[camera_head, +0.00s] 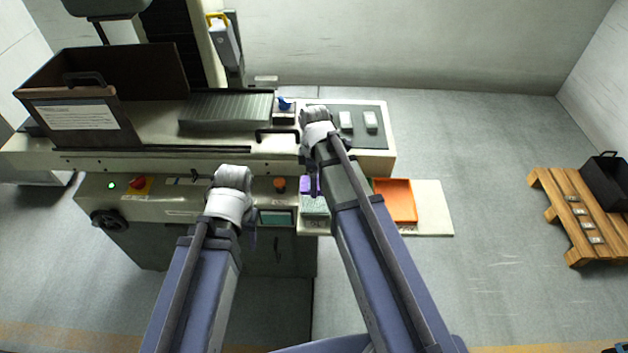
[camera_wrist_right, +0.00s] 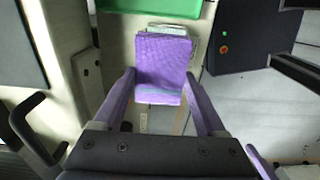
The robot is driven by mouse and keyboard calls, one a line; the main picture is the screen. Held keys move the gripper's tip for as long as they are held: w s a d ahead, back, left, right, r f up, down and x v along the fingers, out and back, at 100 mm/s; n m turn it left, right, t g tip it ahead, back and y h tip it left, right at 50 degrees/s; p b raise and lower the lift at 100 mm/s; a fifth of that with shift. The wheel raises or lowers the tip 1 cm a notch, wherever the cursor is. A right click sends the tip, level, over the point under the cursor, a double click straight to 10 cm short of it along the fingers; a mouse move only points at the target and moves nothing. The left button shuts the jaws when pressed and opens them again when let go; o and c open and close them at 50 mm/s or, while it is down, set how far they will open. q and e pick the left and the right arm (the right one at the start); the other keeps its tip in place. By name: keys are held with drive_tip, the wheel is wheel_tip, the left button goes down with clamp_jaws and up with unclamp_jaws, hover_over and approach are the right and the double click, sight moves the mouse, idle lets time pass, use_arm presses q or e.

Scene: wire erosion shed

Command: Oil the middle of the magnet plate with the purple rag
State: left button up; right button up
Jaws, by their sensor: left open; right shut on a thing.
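The magnet plate (camera_head: 228,108) is the grey ribbed slab on the machine bed, left of my right wrist in the head view. The purple rag (camera_wrist_right: 162,58) is a folded, textured pad between the fingers of my right gripper (camera_wrist_right: 160,92), which is shut on it. A bit of the rag (camera_head: 309,186) also shows beside my right arm in the head view, at the front of the machine. I cannot tell whether it touches the grey-green pad (camera_head: 315,206) under it. My left gripper (camera_head: 249,238) is open before the machine's front, its fingers mostly hidden.
An orange tray (camera_head: 396,200) lies on the pale side shelf (camera_head: 435,208). A brown guard box (camera_head: 105,90) stands left of the plate. A black handle (camera_head: 277,134) sticks out in front of the plate. A wooden pallet (camera_head: 575,215) lies on the floor at right.

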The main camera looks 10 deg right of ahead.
sight(314, 205)
drive_tip(key=shift+s+a, duration=0.15)
drive_tip(key=shift+s, duration=0.3)
drive_tip(key=shift+w+f, duration=0.15)
drive_tip(key=shift+f, duration=0.1)
drive_tip(key=shift+f+b, duration=0.8)
drive_tip(key=shift+b, duration=0.2)
use_arm(q)
wheel_tip(314, 205, down, 6)
drive_tip(key=b, duration=0.4)
drive_tip(key=shift+s, duration=0.35)
use_arm(e)
wheel_tip(314, 205, down, 4)
drive_tip(key=shift+f, duration=0.1)
use_arm(q)
drive_tip(key=shift+a+f+b, duration=0.1)
drive_tip(key=shift+f+b, duration=0.5)
use_arm(e)
drive_tip(key=shift+f, duration=0.45)
wheel_tip(314, 205, up, 7)
drive_tip(key=p, duration=0.7)
use_arm(q)
wheel_tip(314, 205, up, 7)
